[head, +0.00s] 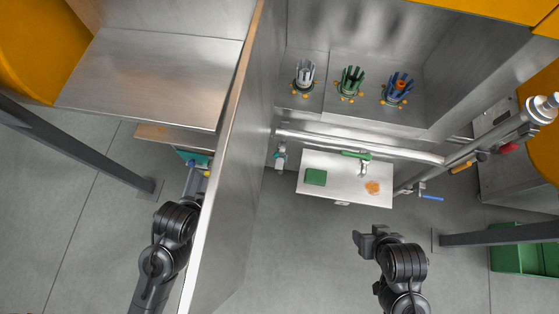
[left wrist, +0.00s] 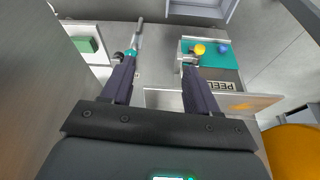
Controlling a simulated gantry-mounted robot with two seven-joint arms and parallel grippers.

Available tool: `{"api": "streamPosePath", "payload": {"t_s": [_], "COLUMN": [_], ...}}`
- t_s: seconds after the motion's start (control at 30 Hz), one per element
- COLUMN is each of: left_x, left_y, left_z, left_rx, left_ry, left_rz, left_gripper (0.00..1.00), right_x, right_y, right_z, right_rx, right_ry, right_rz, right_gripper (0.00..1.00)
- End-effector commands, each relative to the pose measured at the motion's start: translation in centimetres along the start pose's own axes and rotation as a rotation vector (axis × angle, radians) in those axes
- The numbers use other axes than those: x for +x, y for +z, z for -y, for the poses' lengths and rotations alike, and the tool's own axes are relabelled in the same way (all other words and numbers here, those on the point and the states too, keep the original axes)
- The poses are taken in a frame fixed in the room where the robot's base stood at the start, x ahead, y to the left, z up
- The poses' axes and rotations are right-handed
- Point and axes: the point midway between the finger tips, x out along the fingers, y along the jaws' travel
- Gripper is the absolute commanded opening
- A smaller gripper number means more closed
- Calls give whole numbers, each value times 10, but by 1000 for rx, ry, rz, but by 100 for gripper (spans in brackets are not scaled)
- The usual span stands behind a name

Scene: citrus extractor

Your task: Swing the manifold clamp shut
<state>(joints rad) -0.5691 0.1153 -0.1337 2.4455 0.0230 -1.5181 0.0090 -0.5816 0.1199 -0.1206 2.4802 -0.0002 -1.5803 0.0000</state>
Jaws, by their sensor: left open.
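A steel manifold pipe (head: 360,146) runs across the front of the extractor. A small fitting with a teal band (head: 280,155) hangs under its left end, and a green lever (head: 356,154) sits near its middle. I cannot tell surely which part is the clamp. My left gripper (head: 192,172) is left of the tall metal panel, apart from the pipe. In the left wrist view its fingers (left wrist: 157,65) are spread with nothing held between them. The teal fitting (left wrist: 128,53) appears beyond the left fingertip. My right gripper (head: 366,242) is below the small table; its fingers are unclear.
The tall metal panel (head: 232,150) stands between my left gripper and the pipe. A white table (head: 335,188) holds a green block (head: 316,177). A teal tray (left wrist: 218,60) and a PEEL-marked board lie near the left gripper. A green crate (head: 520,258) is at right.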

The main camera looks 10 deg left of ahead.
Motion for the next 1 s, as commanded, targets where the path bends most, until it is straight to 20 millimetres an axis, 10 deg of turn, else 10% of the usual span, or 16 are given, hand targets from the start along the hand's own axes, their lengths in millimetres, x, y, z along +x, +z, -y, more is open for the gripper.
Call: {"api": "streamPosePath", "payload": {"t_s": [0.03,0.5,0.73,1.0], "left_x": [39,275,333,334], "left_y": [11,-9,-46,-62], "left_z": [-2,-37,-55,-82], "left_rx": [-7,-241,-369,-319], "left_ry": [4,37,-29,-124], "left_rz": [-9,-368,-724,-1175], "left_gripper": [60,60,60,60], "right_x": [36,181,189,188], "right_y": [11,57,59,59], "right_z": [1,6,6,6], "right_rx": [0,1,1,1], "right_ry": [0,0,0,0], "right_rz": [0,2,-3,-4], "right_gripper": [60,60,60,60]}}
